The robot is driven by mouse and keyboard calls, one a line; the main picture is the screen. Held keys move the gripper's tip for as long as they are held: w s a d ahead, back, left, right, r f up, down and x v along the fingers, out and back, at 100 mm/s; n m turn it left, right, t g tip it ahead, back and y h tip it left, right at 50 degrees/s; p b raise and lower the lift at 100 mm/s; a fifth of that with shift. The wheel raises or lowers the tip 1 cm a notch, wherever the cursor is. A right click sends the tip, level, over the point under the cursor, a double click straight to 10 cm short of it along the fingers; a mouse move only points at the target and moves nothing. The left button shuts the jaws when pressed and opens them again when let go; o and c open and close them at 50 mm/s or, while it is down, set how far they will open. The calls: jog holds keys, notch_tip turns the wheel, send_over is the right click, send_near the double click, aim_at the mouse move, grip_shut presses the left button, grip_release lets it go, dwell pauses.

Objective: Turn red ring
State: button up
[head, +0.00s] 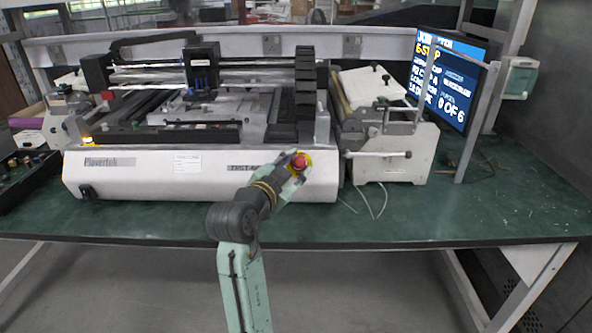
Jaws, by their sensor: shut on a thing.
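A red ring (300,161), looking like a round emergency-stop knob on a yellow backing (306,156), sits on the front panel of a white machine (130,178), near its right end. My gripper (293,163) is at the ring, reaching up from below and left. It is shut on the red ring. My gripper and wrist hide the lower left of the yellow backing, and the fingertips are too small to make out in detail.
A smaller white device (390,150) stands right of the machine. A screen (447,80) showing "E-STOP" stands behind it. Loose thin wires (375,205) lie on the green table (440,215). The table's front right is clear. A dark tray (25,175) is at the left.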

jog(key=shift+w+a+m+g+h, duration=0.1)
jog(key=shift+m+g+h, duration=0.25)
jog(key=shift+m, duration=0.45)
jog(key=shift+g, duration=0.25)
jog(key=o, duration=1.2)
jog(key=v, duration=1.2)
